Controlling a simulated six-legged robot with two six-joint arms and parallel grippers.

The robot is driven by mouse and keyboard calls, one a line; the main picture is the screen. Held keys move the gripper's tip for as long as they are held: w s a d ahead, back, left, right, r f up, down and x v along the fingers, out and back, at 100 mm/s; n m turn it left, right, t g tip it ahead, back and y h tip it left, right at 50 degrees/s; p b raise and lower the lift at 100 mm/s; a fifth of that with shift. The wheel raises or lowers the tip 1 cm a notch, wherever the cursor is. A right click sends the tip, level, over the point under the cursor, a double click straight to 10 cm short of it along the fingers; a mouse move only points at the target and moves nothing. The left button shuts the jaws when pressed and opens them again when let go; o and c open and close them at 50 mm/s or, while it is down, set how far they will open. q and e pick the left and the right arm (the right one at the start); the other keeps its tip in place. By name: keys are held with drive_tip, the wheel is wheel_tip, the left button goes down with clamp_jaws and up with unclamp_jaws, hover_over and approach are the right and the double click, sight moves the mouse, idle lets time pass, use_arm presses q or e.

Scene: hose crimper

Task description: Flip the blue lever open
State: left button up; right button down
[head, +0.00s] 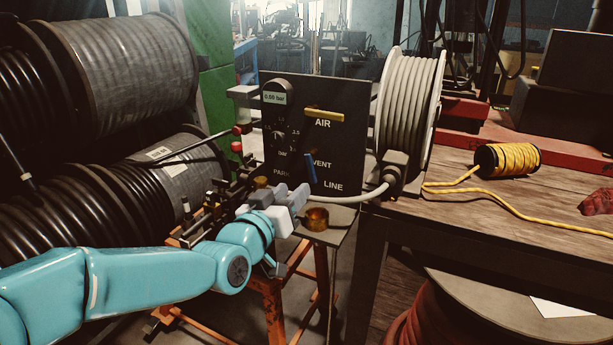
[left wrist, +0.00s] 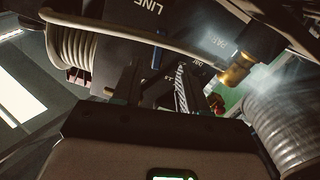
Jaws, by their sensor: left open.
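The blue lever (head: 310,168) is on the dark control panel (head: 348,150), in its lower middle near the "VENT" label, and stands tilted slightly from vertical. My left gripper (head: 291,203) is just below and to the left of the lever in the head view, open, with nothing seen between its fingers. The gripper's dark fingers (left wrist: 155,88) also show in the left wrist view, pointing toward the panel. My right gripper is not in view.
A yellow lever (head: 324,116) lies level near "AIR". A pale hose (head: 362,196) crosses low in front of the panel to a hose reel (head: 408,105). A brass-coloured cup (head: 317,219) stands below my gripper. Large black hose reels (head: 110,70) crowd the left.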

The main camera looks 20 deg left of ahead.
sight(310, 173)
use_arm(q)
drive_tip(key=w, duration=0.7)
drive_tip(key=shift+w+d+p, duration=0.15)
drive_tip(key=shift+w+p, duration=0.1)
drive_tip(key=shift+p, duration=0.1)
